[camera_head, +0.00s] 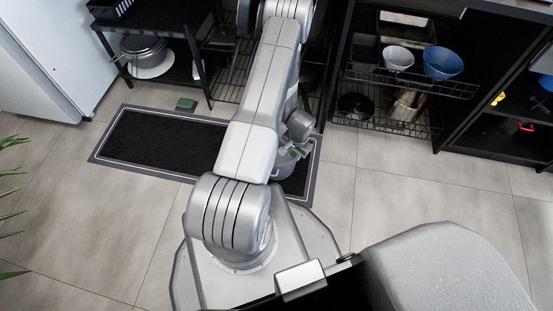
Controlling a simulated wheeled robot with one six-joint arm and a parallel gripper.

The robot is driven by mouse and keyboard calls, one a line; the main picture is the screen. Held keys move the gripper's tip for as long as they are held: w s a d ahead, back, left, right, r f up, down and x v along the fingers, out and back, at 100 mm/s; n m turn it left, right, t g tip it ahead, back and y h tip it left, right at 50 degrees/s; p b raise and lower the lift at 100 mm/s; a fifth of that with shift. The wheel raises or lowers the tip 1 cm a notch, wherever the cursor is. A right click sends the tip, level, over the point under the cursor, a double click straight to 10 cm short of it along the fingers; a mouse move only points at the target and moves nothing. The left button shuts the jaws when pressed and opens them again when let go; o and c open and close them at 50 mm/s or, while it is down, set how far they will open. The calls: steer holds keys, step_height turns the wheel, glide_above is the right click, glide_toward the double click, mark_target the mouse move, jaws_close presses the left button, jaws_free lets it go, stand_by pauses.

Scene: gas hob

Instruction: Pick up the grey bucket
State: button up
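A grey rounded object (287,169), which looks like the grey bucket, is at the right end of the dark floor mat (160,143). My arm hides most of it, so only its right part shows. My gripper (294,153) is at the bucket's upper edge in the picture, just right of my arm link. It overlaps the bucket in this view. I cannot tell whether it touches the bucket, or whether its fingers are open or shut.
A small green object (186,104) lies at the mat's back edge. A black rack with a pot (143,48) stands at back left. Wire shelves at back right hold a white bowl (398,58) and a blue bowl (442,63). The tiled floor on the right is clear.

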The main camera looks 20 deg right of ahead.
mark_target(293, 160)
step_height(293, 160, down, 5)
steer(key=shift+w+f+b, duration=0.1)
steer(key=shift+w+b, duration=0.05)
steer(key=shift+b, duration=0.85)
jaws_close()
stand_by(0.6)
